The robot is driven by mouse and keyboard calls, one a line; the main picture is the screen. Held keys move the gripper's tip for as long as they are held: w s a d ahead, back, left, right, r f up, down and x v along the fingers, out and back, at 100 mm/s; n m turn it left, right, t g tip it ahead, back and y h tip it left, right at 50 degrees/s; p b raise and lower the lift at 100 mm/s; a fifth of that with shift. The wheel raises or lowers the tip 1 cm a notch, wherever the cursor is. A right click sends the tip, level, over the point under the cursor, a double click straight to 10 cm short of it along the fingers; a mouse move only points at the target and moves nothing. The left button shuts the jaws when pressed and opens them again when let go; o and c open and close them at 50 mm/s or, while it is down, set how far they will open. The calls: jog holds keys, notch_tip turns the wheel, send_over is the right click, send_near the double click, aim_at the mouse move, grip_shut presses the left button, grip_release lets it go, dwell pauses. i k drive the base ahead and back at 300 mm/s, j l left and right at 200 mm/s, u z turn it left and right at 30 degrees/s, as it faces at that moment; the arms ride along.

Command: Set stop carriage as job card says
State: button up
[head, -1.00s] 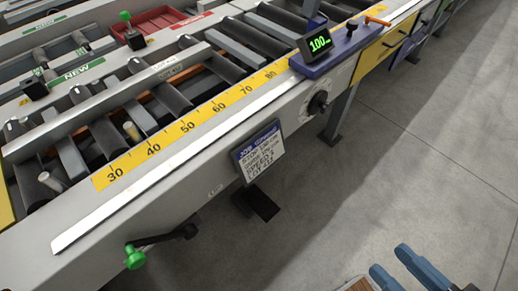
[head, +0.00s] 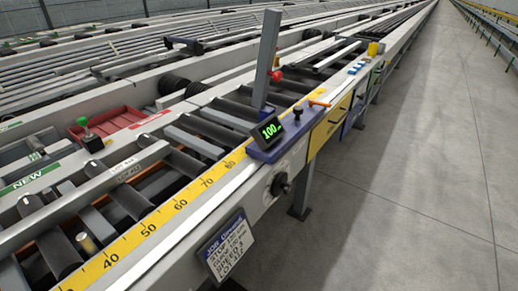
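The stop carriage is a blue block (head: 276,142) on the rail at the table's front edge, just past the 80 mark of the yellow scale (head: 160,217). Its tilted display (head: 267,131) reads 100 in green digits. A black knob (head: 298,113) and an orange lever (head: 319,103) sit on its right part. A grey upright plate (head: 267,60) with a red knob rises behind it. The job card (head: 228,248) hangs on the front face at the bottom; its lines include STOP and SPEED, but the stop figure is too small to read surely. My gripper is out of view.
A black dial (head: 280,184) sticks out of the front face below the carriage. The grey floor (head: 400,200) to the right is clear.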

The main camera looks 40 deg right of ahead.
aim_at(272, 136)
jog(key=i+l+z, duration=0.15)
jog(key=i+l, duration=0.55)
jog(key=i, duration=0.1)
